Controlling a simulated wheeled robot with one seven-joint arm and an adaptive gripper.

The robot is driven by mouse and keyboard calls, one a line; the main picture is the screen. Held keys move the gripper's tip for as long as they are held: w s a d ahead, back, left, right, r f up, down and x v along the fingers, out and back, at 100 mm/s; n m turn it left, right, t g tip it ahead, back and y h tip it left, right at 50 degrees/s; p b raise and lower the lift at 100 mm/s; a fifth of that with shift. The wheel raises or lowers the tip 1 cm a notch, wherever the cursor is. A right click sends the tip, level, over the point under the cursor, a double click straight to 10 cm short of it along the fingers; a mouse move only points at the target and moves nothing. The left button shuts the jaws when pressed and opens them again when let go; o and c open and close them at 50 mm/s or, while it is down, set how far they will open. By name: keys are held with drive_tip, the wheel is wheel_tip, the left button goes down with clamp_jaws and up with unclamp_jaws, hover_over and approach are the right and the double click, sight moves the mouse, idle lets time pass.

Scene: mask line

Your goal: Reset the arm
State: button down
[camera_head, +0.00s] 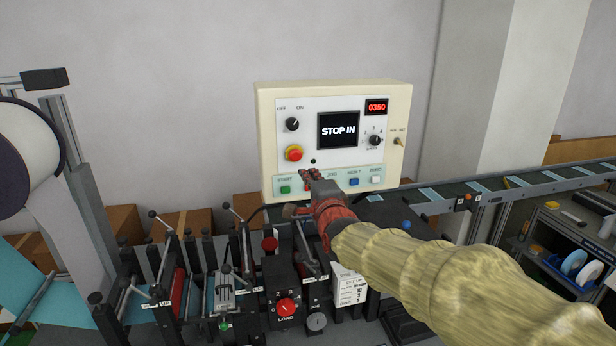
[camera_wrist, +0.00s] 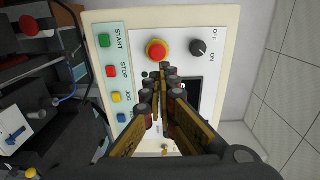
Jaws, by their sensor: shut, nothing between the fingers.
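My gripper (camera_head: 312,176) is in front of the lower part of the cream control panel (camera_head: 264,120), with my arm reaching in from the lower right. In the wrist view my gripper (camera_wrist: 163,88) is shut and empty, its fingers pointing at the panel face. The fingers cover part of the dark screen there. I cannot tell whether the fingertips touch the panel.
The mask machine's levers and LOAD box (camera_head: 286,308) stand below. A conveyor (camera_head: 480,187) runs right. Open air lies above my arm.

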drive_tip(key=s+d+f+n+g+h+b, duration=0.1)
drive_tip(key=s+f+n+g, duration=0.35)
drive_tip(key=f, duration=0.45)
drive_tip(key=s+d+f+n+g+h, duration=0.1)
drive_tip(key=s+d+f+n+g, duration=0.15)
drive_tip(key=s+f+n, duration=0.45)
drive_tip(key=s+d+f+n+g+h+b, duration=0.1)
drive_tip(key=s+d+f+b, duration=0.4)
drive_tip(key=s, duration=0.5)
drive_tip(key=s+d+f+n+g+h+b, duration=0.1)
drive_tip(key=s+d+f+b, duration=0.4)
drive_tip(key=s, duration=0.6)
drive_tip(key=s+d+f+n+g+h+b, duration=0.1)
drive_tip(key=s+d+f+g+b, duration=0.1)
drive_tip(key=s+d+f+b, duration=0.3)
drive_tip(key=s+d+f, duration=0.3)
drive_tip(key=s, duration=0.2)
drive_tip(key=shift+s+f+g, duration=0.15)
drive_tip(key=shift+f+g, duration=0.15)
drive_tip(key=shift+f, duration=0.1)
drive_tip(key=c, duration=2.6)
unclamp_jaws()
